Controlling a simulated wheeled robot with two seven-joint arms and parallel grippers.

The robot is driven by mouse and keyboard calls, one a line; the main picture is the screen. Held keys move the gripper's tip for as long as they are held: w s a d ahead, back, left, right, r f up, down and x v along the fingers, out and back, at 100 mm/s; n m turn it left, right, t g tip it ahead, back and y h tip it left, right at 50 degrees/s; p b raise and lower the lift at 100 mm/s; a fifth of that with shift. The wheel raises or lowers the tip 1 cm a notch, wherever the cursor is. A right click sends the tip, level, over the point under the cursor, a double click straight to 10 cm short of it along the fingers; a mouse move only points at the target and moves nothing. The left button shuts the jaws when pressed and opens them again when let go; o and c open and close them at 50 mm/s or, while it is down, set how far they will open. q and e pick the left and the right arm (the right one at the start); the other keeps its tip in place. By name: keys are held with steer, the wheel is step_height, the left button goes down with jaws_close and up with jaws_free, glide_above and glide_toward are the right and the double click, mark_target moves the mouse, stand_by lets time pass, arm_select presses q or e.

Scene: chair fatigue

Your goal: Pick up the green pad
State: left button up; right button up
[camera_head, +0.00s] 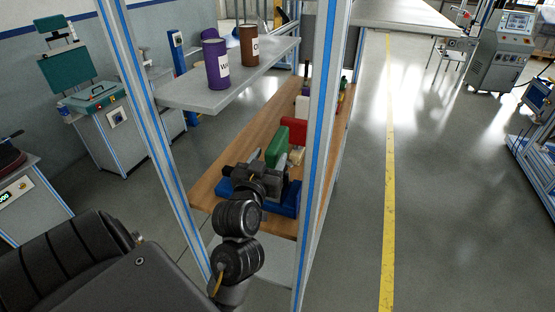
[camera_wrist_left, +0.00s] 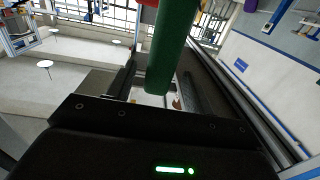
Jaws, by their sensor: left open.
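The green pad (camera_head: 277,147) stands upright on the wooden shelf (camera_head: 222,168), in front of a red block (camera_head: 293,130). My left gripper (camera_head: 272,163) reaches in from the near side, low over the shelf, with its open jaws at the pad's near end. The gripper partly hides the pad's lower part. In the left wrist view the green pad (camera_wrist_left: 168,50) rises between the two dark fingers, with a gap visible on its left side. Whether a finger touches it I cannot tell. My right gripper is not in view.
A blue object (camera_head: 286,208) lies under and beside my gripper at the shelf's near end. A grey upper shelf (camera_head: 205,97) carries a purple can (camera_head: 215,66) and a brown can (camera_head: 249,46). An upright post (camera_head: 318,130) stands close on the right. More items stand farther back.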

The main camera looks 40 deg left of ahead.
mark_target(276, 147)
arm_select(q)
steer(key=shift+w+a+r, duration=0.1)
steer(key=shift+w, duration=0.15)
steer(key=p+x, duration=0.1)
steer(key=x, duration=0.3)
steer(key=shift+w+p, duration=0.3)
steer(key=shift+w, duration=0.1)
steer(key=c, duration=0.6)
jaws_close()
